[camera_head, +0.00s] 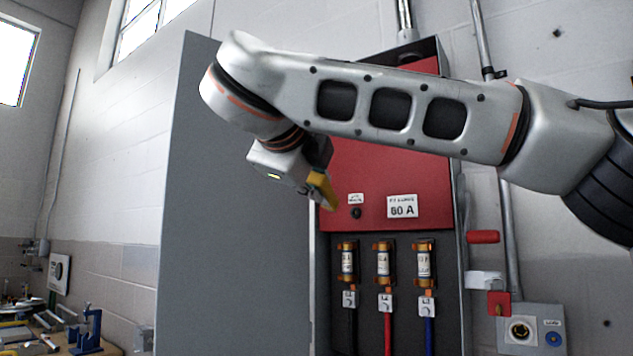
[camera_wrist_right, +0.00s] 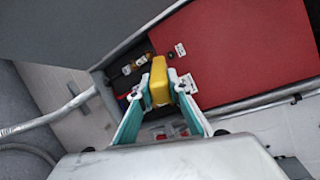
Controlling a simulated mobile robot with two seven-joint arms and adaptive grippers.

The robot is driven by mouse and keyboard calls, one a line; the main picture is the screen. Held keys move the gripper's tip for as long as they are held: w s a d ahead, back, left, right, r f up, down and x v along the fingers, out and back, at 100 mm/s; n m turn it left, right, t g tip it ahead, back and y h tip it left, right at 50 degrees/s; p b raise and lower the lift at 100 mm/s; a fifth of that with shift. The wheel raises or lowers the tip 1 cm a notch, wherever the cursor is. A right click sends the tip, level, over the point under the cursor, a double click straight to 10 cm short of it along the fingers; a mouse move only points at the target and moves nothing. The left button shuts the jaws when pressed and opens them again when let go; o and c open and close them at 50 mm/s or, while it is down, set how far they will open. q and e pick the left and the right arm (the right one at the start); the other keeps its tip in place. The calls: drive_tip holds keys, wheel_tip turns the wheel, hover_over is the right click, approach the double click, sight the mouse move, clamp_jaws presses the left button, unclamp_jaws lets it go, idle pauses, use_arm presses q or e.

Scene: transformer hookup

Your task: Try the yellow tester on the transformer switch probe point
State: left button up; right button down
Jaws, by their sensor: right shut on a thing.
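My right gripper (camera_head: 318,183) is shut on the yellow tester (camera_head: 325,192) in front of the open cabinet, at the left part of its red panel (camera_head: 390,165). In the right wrist view the tester (camera_wrist_right: 159,82) stands between the two teal-padded fingers of the gripper (camera_wrist_right: 160,92). A dark round probe point (camera_head: 356,213) sits on the red panel under a small white label, just right of and below the tester in the head view. I cannot tell how far the tester is from the panel, but no contact with the point shows. My left gripper is out of view.
The grey cabinet door (camera_head: 235,200) stands open on the left. Below the panel are three fuses (camera_head: 383,262) with black, red and blue cables. A red handle (camera_head: 482,237) and a button box (camera_head: 531,329) are at the right. A cluttered workbench (camera_head: 108,349) is far left.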

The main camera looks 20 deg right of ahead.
sight(334, 190)
drive_tip(key=shift+d+r, duration=0.1)
drive_tip(key=shift+r, duration=0.1)
drive_tip(key=shift+w+d+f+b, duration=0.1)
drive_tip(key=shift+w+d+b, duration=0.15)
drive_tip(key=shift+w+d, duration=0.75)
drive_tip(key=shift+w+d+b, duration=0.25)
drive_tip(key=shift+w+d, duration=0.45)
drive_tip(key=shift+d, duration=0.45)
drive_tip(key=shift+w+d, duration=0.65)
drive_tip(key=shift+d, duration=0.2)
drive_tip(key=shift+w+d, duration=0.3)
drive_tip(key=shift+d, duration=0.1)
idle(0.5)
